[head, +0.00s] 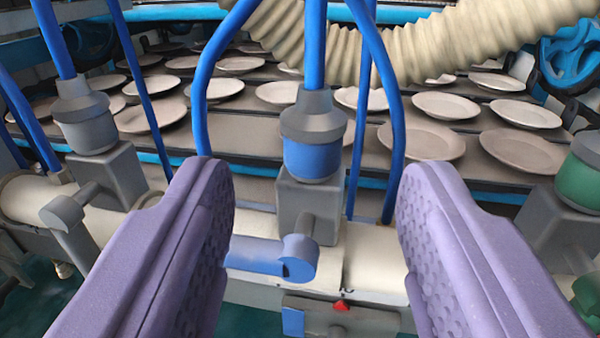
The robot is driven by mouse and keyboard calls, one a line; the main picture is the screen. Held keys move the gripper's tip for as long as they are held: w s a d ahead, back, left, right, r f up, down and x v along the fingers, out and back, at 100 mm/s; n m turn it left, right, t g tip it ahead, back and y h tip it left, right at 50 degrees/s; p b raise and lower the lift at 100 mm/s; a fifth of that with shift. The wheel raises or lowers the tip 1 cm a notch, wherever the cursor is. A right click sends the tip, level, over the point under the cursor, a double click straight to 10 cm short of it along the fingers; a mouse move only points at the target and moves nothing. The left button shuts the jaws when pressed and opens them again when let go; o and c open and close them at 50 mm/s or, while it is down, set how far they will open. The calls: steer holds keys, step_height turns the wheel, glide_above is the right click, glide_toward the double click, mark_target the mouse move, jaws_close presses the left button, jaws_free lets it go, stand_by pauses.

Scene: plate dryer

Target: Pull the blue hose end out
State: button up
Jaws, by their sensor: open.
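The blue hose end (312,158) is a blue cylinder with a grey collar above it. It sits upright in a grey block socket (308,205) near the middle of the head view. A blue hose (314,45) rises from its collar. A blue-tipped lever handle (298,258) sticks out below the socket. My gripper (315,195) is open, with one purple finger on each side of the hose end. The fingers appear apart from it, and nothing is between them but the view of the hose end and its socket.
Thin blue hoses (204,100) hang close around the blue one. Plates (422,142) lie on the racks behind. A ribbed beige duct (430,45) crosses above. A pale pipe (375,262) runs below.

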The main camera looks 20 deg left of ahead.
mark_target(313, 140)
steer(key=x, duration=0.7)
steer(key=shift+w+b, duration=0.1)
steer(key=shift+b, duration=0.3)
steer(key=shift+c, duration=0.2)
